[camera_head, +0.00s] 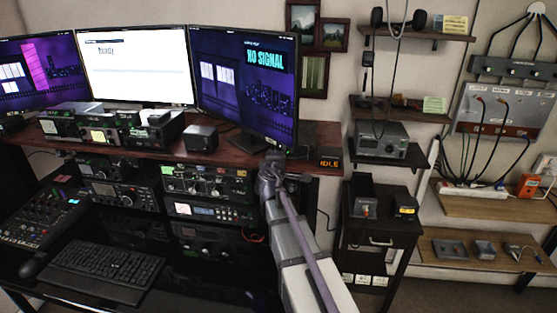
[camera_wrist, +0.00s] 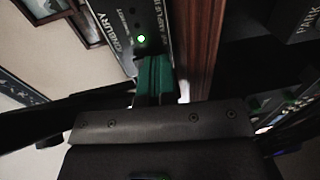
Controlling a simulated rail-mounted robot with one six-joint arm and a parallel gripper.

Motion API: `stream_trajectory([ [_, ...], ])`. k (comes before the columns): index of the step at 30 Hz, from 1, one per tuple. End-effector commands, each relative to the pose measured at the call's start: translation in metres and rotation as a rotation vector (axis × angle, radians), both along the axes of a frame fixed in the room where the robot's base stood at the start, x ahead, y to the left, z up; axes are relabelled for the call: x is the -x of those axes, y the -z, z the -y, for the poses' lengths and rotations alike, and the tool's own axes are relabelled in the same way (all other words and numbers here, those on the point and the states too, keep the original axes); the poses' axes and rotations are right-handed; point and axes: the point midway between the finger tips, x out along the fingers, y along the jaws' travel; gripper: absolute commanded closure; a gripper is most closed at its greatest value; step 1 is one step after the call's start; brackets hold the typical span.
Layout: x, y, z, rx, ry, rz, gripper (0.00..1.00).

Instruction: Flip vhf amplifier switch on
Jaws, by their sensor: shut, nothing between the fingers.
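My gripper (camera_wrist: 155,78) has green fingertips and is shut and empty. In the wrist view its tips lie close in front of a dark device (camera_wrist: 112,30) with white lettering that I read only in part. I cannot tell if they touch. A green light (camera_wrist: 141,40) is lit on its face beside the fingertips. I cannot make out a switch; the fingers may hide it. In the head view my gripper (camera_head: 268,172) is at the desk's front edge, below the right monitor. I cannot surely match the device to one there.
Radio racks (camera_head: 205,182) stand below. A black cabinet (camera_head: 375,235) stands to the right. The wood edge (camera_wrist: 203,45) runs beside the device in the wrist view.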

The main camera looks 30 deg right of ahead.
Motion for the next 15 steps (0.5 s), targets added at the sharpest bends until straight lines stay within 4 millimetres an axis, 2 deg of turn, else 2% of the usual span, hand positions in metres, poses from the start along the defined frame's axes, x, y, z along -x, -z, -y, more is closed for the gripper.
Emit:
stream_trajectory([
  [4,0.001,0.0,-0.001,0.0,0.0,0.0,1.0],
  [7,0.011,0.002,-0.007,0.001,0.0,0.0,1.0],
  [15,0.064,0.01,-0.043,0.002,-0.001,0.001,1.0],
])
